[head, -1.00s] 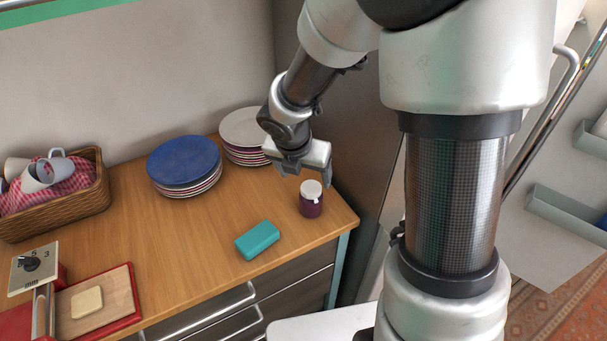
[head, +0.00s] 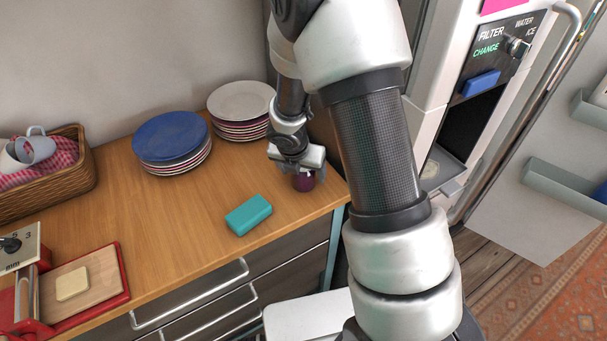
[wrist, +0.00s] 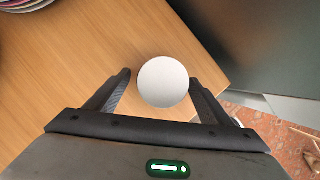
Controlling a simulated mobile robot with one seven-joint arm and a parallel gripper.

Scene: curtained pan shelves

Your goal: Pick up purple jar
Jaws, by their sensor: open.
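The purple jar (head: 303,182) stands upright near the right end of the wooden counter, its upper part hidden by my gripper in the head view. In the wrist view its round white lid (wrist: 163,82) shows from above, between the two fingers. My gripper (wrist: 163,88) is open, with one dark finger on each side of the lid. In the head view my gripper (head: 298,170) is directly over the jar. The lid looks close to the right finger; I cannot tell whether they touch.
A teal block (head: 249,215) lies on the counter left of the jar. Stacks of blue plates (head: 170,137) and white plates (head: 241,101) stand behind. A basket (head: 70,185) with mugs is at far left. The counter's edge is close to the jar's right.

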